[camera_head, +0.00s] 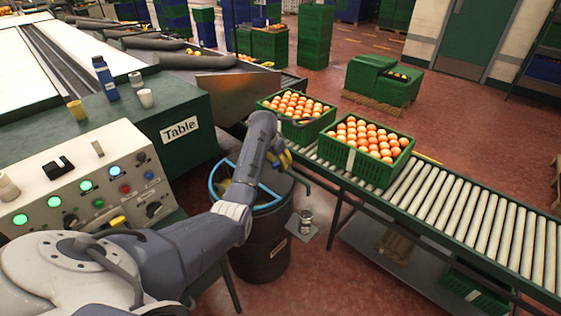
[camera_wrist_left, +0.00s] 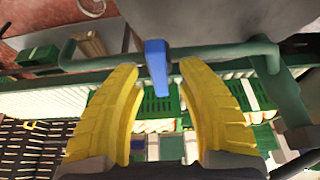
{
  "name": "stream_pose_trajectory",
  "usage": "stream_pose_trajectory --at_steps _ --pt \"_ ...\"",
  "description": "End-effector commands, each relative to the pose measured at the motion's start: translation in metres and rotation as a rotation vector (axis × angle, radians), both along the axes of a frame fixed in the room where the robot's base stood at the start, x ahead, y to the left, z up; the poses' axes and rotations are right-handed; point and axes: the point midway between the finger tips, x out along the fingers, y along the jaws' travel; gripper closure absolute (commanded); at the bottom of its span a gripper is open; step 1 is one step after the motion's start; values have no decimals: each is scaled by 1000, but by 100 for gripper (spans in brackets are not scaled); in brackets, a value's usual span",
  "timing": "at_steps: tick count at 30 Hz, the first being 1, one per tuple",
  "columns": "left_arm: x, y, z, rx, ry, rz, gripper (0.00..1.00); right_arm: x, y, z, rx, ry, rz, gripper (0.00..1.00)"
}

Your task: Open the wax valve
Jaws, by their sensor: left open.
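The valve shows in the left wrist view as a blue lever (camera_wrist_left: 156,68) by a green pipe (camera_wrist_left: 205,54). My left gripper (camera_head: 283,158) is above the right rim of the dark drum (camera_head: 262,243) in the head view, near the conveyor. In the left wrist view its yellow fingers (camera_wrist_left: 157,82) are open, one on each side of the blue lever. The lever's lower end lies between the fingertips in the picture; I cannot tell whether they touch it. My right gripper is not in view.
A blue ring (camera_head: 215,186) sits at the drum's top. Green crates of oranges (camera_head: 372,150) stand on the roller conveyor (camera_head: 460,213) right of the gripper. A control panel (camera_head: 85,180) and a green table (camera_head: 135,120) with a bottle and cups are at left.

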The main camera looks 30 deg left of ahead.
Motion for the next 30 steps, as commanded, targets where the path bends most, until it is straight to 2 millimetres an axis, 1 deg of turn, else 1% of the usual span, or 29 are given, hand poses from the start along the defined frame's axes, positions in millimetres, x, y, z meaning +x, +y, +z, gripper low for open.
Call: stream_pose_trajectory --at_steps 11,21,30 --pt "1 0 -2 0 0 -1 61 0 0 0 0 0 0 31" --pt "0 0 -1 0 0 -1 100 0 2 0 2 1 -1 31" --pt "0 -1 -2 0 1 10 100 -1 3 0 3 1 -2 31"
